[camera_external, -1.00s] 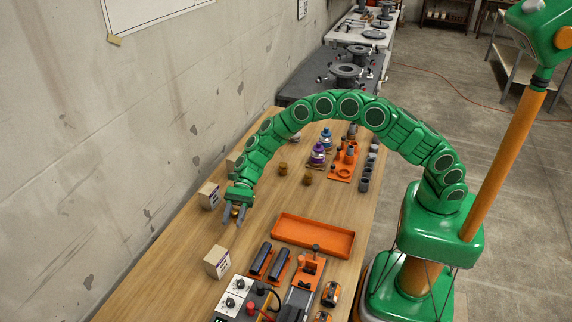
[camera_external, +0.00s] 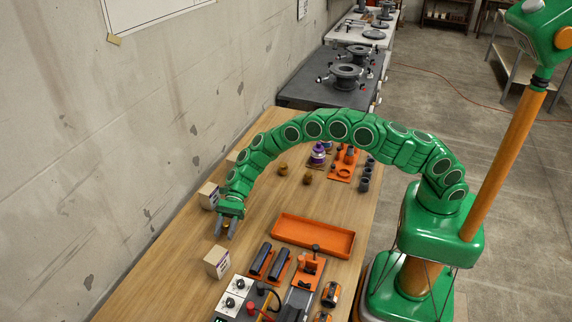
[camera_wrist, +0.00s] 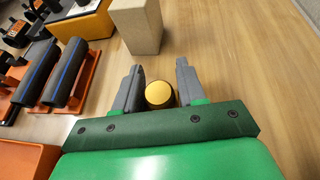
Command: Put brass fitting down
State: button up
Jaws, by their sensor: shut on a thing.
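My gripper (camera_external: 226,228) hangs over the left side of the wooden table, between two cardboard boxes near the wall. The brass fitting (camera_wrist: 160,94) shows in the wrist view as a round golden top between the two grey fingers, and my gripper is shut on it.
A cardboard box (camera_external: 217,262) stands just in front of my gripper, another (camera_external: 209,195) behind it. An empty orange tray (camera_external: 313,236) lies to the right. Two small brass pieces (camera_external: 283,169) stand farther back. Dark pipes (camera_external: 279,264) lie in orange holders. Bare table (camera_wrist: 245,70) shows beside the gripper.

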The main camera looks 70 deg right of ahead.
jog(key=shift+f, duration=0.75)
jog(key=o, duration=1.1)
jog(key=shift+f, duration=0.1)
jog(key=shift+w+d+r, duration=0.1)
jog(key=shift+d+r, duration=0.2)
jog(key=shift+d, duration=0.05)
jog(key=v, duration=1.1)
jog(key=shift+d, duration=0.15)
jog(key=shift+r, duration=0.15)
